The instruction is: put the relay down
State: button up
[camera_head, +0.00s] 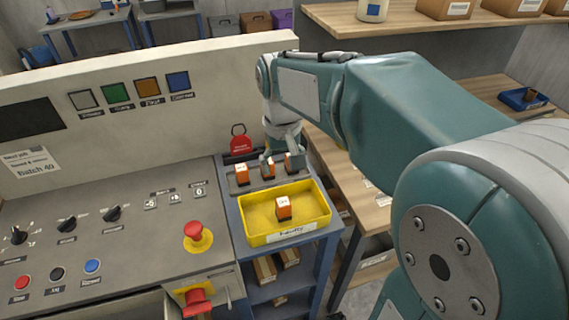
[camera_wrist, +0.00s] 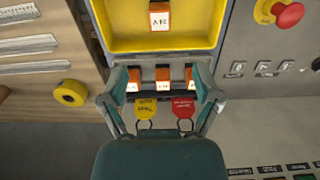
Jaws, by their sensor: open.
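Three orange relays with white labels stand in a row in a dark rack (camera_head: 256,185) behind the yellow tray: left (camera_head: 241,174), middle (camera_head: 267,169) and right (camera_head: 291,163). Another orange relay (camera_head: 283,208) stands in the yellow tray marked Faulty (camera_head: 322,213); its label shows in the wrist view (camera_wrist: 159,21). My gripper (camera_head: 283,160) is open at the rack. In the wrist view its fingers (camera_wrist: 162,88) are spread wide, one at each end of the row, with nothing clamped. The relays' lower parts are partly hidden.
A red tag (camera_wrist: 184,108) and a yellow tag (camera_wrist: 146,108) hang near the rack, between my fingers in the wrist view. The control panel with a red stop button (camera_head: 198,236) is at left. A wooden bench (camera_head: 370,205) stands at right.

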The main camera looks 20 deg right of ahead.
jog(key=s+r+t, duration=0.1)
jog(key=s+t, duration=0.4)
jog(key=s, duration=0.9)
jog(key=shift+s+d+r+t, duration=0.2)
jog(key=shift+d+r+t, duration=0.1)
jog(key=shift+d+r, duration=0.1)
